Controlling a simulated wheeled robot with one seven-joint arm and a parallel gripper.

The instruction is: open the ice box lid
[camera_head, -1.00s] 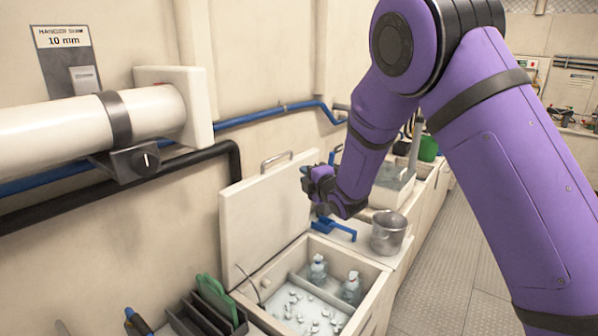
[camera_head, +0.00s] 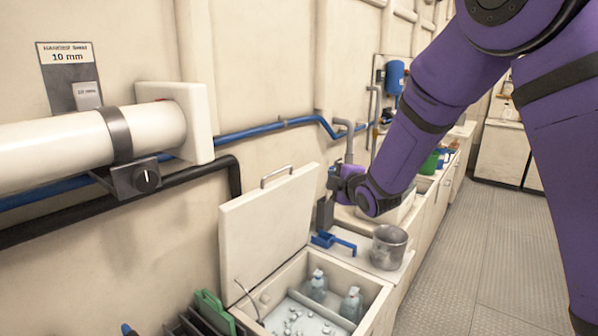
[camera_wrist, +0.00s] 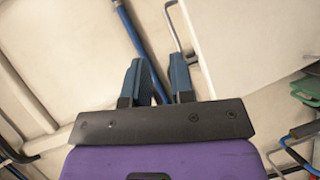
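The ice box lid (camera_head: 262,225) is a cream panel standing raised, tilted back toward the wall, with a metal bar handle (camera_head: 276,176) on its upper edge. The open ice box (camera_head: 373,318) below holds clear bottles and ice pieces. My gripper (camera_head: 334,180) is to the right of the lid's upper edge and looks clear of it. In the wrist view my gripper (camera_wrist: 160,82) has its two blue fingers apart with nothing between them. The lid (camera_wrist: 245,40) and its handle (camera_wrist: 180,30) show there to the right of the fingers.
A blue scoop (camera_head: 333,241) and a metal pot (camera_head: 388,247) stand on the counter right of the box. A green item (camera_head: 212,310) sits in a dark rack at front left. Blue and black pipes run along the wall. The floor at right is clear.

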